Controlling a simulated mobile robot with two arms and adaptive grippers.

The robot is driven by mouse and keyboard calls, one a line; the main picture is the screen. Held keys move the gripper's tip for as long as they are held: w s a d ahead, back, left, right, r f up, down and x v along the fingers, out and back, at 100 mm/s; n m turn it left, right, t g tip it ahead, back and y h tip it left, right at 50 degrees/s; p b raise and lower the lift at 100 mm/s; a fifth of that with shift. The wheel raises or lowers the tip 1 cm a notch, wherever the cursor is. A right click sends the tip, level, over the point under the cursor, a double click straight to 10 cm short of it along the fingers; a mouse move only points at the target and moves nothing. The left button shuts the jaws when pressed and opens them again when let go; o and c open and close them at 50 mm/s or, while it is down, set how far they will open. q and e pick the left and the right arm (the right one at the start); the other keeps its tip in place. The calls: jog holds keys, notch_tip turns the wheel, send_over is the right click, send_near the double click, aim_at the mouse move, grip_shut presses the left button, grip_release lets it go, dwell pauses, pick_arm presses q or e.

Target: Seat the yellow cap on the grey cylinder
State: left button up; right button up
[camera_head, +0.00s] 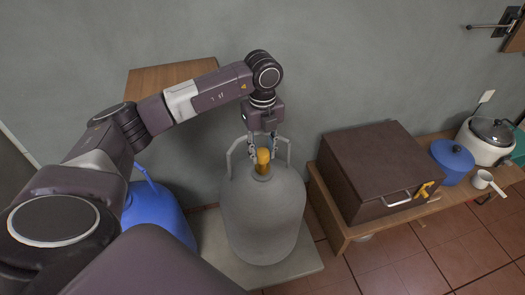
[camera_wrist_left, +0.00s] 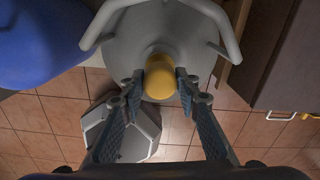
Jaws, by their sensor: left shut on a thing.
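The grey cylinder (camera_head: 262,218) stands upright below my left gripper, with handle bars on either side of its neck. Its grey top (camera_wrist_left: 205,55) fills the upper middle of the left wrist view. The yellow cap (camera_head: 263,156) is at the cylinder's neck; it also shows in the left wrist view (camera_wrist_left: 160,80). My left gripper (camera_head: 263,152) points down and is shut on the cap, one finger on each side; its fingers also show in the left wrist view (camera_wrist_left: 160,88). I cannot tell whether the cap rests fully on the neck. My right gripper is not in view.
A blue cylinder (camera_head: 160,212) stands left of the grey one, partly behind my arm. A low slab (camera_head: 300,262) lies under the grey cylinder. Right are a wooden bench (camera_head: 325,200), a brown box (camera_head: 370,165), a blue pot (camera_head: 452,162) and a white cooker (camera_head: 487,140).

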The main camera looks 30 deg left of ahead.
pick_arm(q)
jog(key=shift+f+b, duration=0.8)
jog(key=shift+f, duration=0.9)
dwell(0.8)
jog(key=o, duration=1)
jog(key=shift+c, duration=0.2)
